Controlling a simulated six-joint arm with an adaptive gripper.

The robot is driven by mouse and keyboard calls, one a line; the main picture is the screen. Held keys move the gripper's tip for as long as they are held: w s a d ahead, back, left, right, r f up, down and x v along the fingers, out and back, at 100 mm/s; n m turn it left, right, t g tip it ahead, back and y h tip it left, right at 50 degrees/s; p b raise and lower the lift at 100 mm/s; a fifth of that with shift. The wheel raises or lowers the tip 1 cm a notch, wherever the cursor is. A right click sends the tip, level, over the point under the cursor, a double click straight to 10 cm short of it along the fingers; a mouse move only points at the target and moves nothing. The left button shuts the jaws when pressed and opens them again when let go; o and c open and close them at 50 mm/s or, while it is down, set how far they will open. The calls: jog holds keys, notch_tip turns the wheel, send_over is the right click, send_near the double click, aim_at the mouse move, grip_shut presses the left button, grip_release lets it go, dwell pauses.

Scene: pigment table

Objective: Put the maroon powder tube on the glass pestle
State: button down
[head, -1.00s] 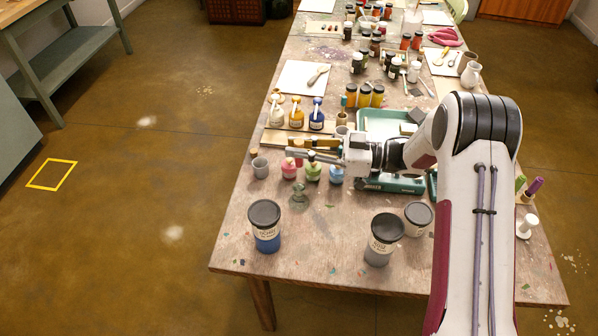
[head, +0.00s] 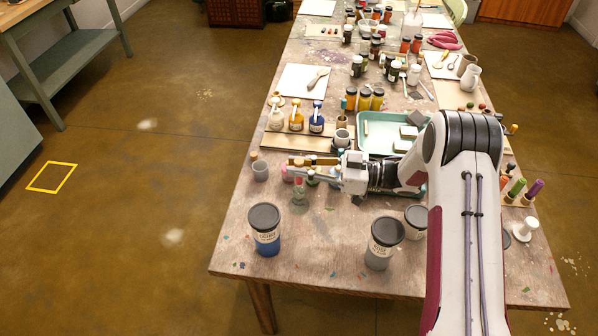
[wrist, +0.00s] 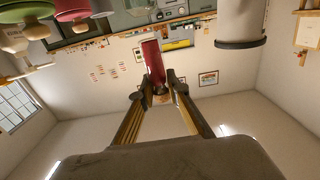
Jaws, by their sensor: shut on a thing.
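The maroon powder tube (wrist: 153,62) is between the fingertips of my gripper (wrist: 158,86) in the wrist view. My gripper (head: 301,172) is shut on the tube and reaches leftward over the table in the head view. A small reddish part of the tube (head: 298,183) shows below the fingers; the rest is hidden by them.
A blue-powder jar (head: 265,230) and a grey-powder jar (head: 383,242) stand nearer the front edge. A green tray (head: 380,124) lies behind. The table between the two jars is clear.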

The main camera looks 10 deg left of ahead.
jog(key=shift+f, duration=1.1)
jog(key=shift+f, duration=0.15)
jog(key=c, duration=2)
grip_release()
jog(key=shift+o, duration=0.2)
jog(key=shift+r, duration=0.2)
jog(key=d, duration=0.7)
jog(key=shift+d, duration=0.3)
